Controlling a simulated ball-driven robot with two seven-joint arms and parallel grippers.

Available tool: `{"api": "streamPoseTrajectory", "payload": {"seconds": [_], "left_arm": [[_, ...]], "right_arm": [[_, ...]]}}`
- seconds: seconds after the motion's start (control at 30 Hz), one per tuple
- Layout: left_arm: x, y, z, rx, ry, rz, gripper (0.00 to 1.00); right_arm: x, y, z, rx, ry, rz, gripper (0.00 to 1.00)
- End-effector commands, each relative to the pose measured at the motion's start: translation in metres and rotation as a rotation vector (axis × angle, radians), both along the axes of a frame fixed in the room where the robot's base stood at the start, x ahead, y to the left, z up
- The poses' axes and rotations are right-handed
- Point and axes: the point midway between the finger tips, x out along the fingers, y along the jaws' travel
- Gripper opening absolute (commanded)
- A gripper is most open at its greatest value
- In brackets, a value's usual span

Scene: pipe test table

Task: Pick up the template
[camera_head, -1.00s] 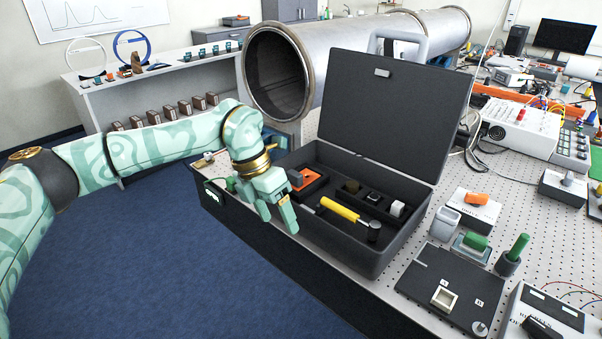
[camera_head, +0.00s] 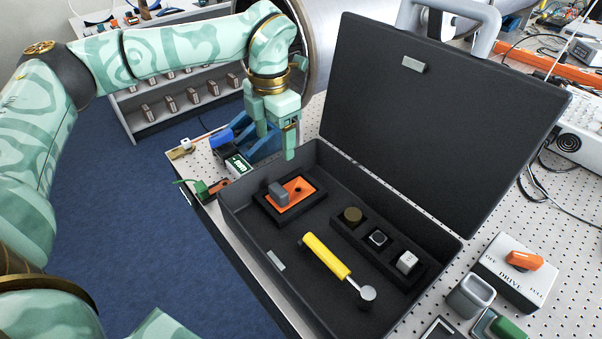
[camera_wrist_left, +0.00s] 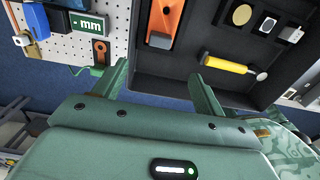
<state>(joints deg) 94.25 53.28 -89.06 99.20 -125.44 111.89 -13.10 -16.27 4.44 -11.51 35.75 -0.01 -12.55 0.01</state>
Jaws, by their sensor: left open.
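The orange plate (camera_head: 298,192) lies in a black-framed recess at the left end of the open black case, with a grey block and a dark hole on it. It looks like the template, but no label confirms this. It also shows in the left wrist view (camera_wrist_left: 166,18), cut by the top edge. My left gripper (camera_head: 276,142) is open and empty, above the case's back left corner, up and left of the plate. Its two fingers (camera_wrist_left: 157,72) stand apart in the left wrist view with nothing between them. My right gripper is not in view.
The case (camera_head: 300,262) also holds a yellow-handled tool (camera_head: 327,256) and a black holder with three small pieces. Its raised lid (camera_head: 430,110) stands behind. A blue stand (camera_head: 262,146) and a green display (camera_head: 238,164) sit left of the case. A drive box (camera_head: 515,270) is at right.

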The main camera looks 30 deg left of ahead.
Motion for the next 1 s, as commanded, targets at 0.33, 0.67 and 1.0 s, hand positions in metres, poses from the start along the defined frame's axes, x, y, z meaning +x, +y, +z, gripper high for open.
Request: {"api": "streamPoseTrajectory", "payload": {"seconds": [0.33,0.67,1.0], "left_arm": [[-0.002,0.001,-0.064,0.002,0.007,0.001,0.71],[-0.002,0.0,-0.111,0.001,0.003,0.001,0.71],[-0.009,0.001,-0.159,0.002,0.003,0.001,0.71]], "right_arm": [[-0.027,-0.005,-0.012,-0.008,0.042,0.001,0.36],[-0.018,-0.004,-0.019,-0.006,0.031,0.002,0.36],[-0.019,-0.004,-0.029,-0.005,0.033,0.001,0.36]]}}
